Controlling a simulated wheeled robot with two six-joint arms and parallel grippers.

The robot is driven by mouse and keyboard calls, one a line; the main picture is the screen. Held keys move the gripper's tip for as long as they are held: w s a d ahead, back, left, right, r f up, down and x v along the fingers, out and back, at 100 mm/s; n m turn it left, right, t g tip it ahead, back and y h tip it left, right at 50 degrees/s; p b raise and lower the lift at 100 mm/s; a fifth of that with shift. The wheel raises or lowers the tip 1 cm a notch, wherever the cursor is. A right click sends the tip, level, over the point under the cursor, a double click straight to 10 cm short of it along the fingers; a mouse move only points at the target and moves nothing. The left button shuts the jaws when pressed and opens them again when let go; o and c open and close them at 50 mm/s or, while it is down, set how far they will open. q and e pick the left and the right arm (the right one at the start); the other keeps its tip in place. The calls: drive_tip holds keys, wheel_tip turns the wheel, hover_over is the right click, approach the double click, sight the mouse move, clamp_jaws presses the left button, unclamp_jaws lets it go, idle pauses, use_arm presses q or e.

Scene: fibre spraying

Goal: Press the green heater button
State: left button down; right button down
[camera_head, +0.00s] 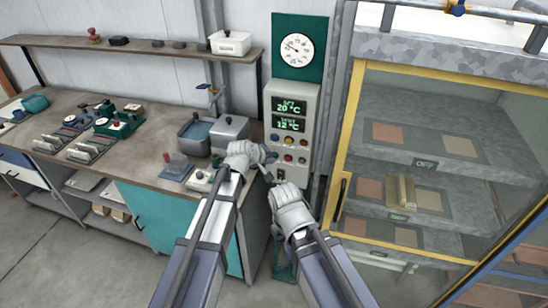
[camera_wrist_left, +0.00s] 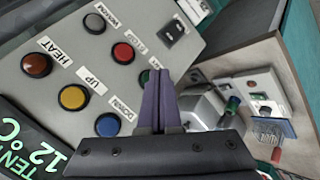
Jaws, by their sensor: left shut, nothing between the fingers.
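The grey control panel (camera_head: 306,98) stands on the wall with two green temperature displays and several coloured buttons; its face also fills the left of the left wrist view (camera_wrist_left: 30,100). A green button (camera_wrist_left: 144,77) shows there, partly hidden behind my left finger. The button labelled HEAT (camera_wrist_left: 37,64) looks orange-red. My left gripper (camera_head: 270,168) is at the panel's lower left; its fingers (camera_wrist_left: 160,95) are shut and empty, pointing past the green button's edge. Contact cannot be told. My right gripper (camera_head: 281,180) is just below the panel; its fingers are not clear.
The workbench (camera_head: 150,165) on the left holds grey boxes (camera_head: 229,133) and a small device (camera_head: 203,180) near my left arm. A glass cabinet with a yellow frame (camera_head: 346,130) stands close on the right. A round gauge (camera_head: 297,49) hangs above the panel.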

use_arm(q)
drive_tip(key=shift+w+d, duration=0.1)
drive_tip(key=shift+w, duration=0.3)
idle(0.5)
drive_tip(key=shift+s, duration=0.1)
drive_tip(key=shift+s+a, duration=0.25)
drive_tip(key=shift+s, duration=0.5)
drive_tip(key=shift+s, duration=0.1)
drive_tip(key=s, duration=0.1)
drive_tip(key=s+a, duration=0.1)
drive_tip(key=s, duration=0.2)
drive_tip(key=shift+s+a, duration=0.25)
drive_tip(key=shift+a, duration=0.05)
idle(0.6)
